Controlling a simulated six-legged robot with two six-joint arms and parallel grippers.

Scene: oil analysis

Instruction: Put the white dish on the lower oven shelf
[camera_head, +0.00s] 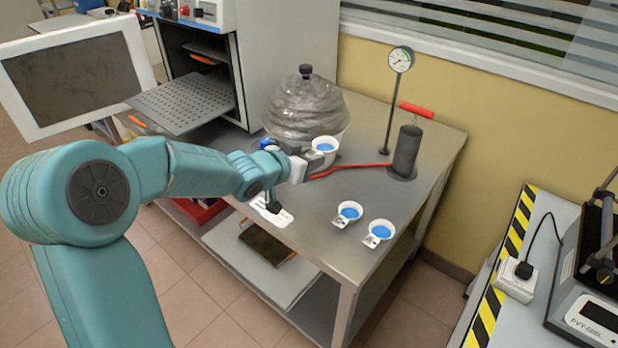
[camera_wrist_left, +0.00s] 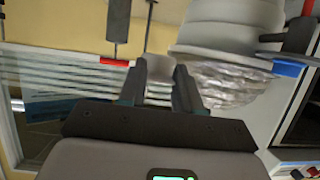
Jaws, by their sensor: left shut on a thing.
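A white dish (camera_head: 325,146) with blue contents is at my left gripper (camera_head: 305,160), in front of the foil-covered vessel and above the metal table. The gripper is shut on it. In the left wrist view, a small pale piece (camera_wrist_left: 156,70) sits between the fingers; I cannot tell which part of the dish it is. The oven (camera_head: 195,70) stands open at the back left. Its perforated lower shelf (camera_head: 185,100) is slid out and bare, to the left of the gripper. An upper shelf (camera_head: 207,51) shows inside. My right gripper is not in view.
Two more white dishes (camera_head: 348,213) (camera_head: 380,233) with blue contents stand near the table's front edge. The foil-covered vessel (camera_head: 300,105) is between oven and gauge stand (camera_head: 390,110). A dark cylinder (camera_head: 407,150) stands at right. The oven door (camera_head: 75,75) is swung out left.

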